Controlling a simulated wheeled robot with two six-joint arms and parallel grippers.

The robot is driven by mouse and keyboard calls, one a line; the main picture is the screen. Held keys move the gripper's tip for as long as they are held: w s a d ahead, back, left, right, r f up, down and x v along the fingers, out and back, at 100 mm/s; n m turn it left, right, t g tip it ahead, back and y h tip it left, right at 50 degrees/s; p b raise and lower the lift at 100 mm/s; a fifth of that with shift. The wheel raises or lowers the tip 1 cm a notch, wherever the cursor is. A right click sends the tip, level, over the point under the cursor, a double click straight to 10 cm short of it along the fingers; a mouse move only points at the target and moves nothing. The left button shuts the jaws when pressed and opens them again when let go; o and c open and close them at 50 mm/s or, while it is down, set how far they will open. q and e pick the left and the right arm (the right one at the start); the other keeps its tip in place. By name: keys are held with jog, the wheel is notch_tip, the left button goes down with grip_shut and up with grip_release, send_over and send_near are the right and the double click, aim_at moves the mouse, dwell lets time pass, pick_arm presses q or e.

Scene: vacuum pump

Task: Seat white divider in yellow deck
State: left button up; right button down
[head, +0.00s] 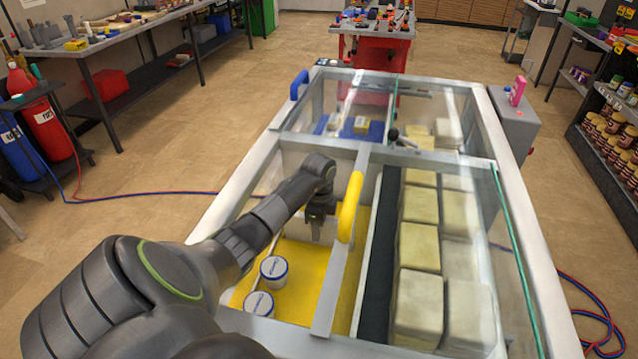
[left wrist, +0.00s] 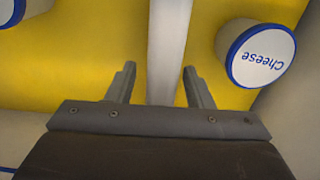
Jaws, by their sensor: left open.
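The yellow deck (head: 301,262) is the floor of the near-left bay of a glass-topped case, and fills much of the left wrist view (left wrist: 90,50). The white divider (left wrist: 168,45) shows there as a pale upright strip over the deck, between my fingers. In the head view my arm and gripper mostly hide it. My left gripper (head: 319,212) reaches down into the bay. It is open, with one fingertip on each side of the strip and gaps showing in the left wrist view (left wrist: 157,85). The divider's lower edge is hard to judge. My right gripper is out of view.
Two white cups with blue rims, one farther (head: 274,268) and one nearer (head: 258,303), stand on the deck. A cheese cup (left wrist: 262,56) is close beside my right-hand finger in the wrist view. A yellow handle (head: 350,207) stands just right of my gripper. Pale blocks (head: 419,247) fill the right bay.

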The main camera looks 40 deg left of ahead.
pick_arm(q)
jog(key=shift+r, duration=0.1)
notch_tip(320, 180, up, 10)
jog(key=shift+r+b, duration=0.1)
jog(key=shift+b, duration=0.6)
notch_tip(320, 180, up, 2)
jog(key=shift+r+p, duration=2.5)
jog(key=shift+p, duration=0.45)
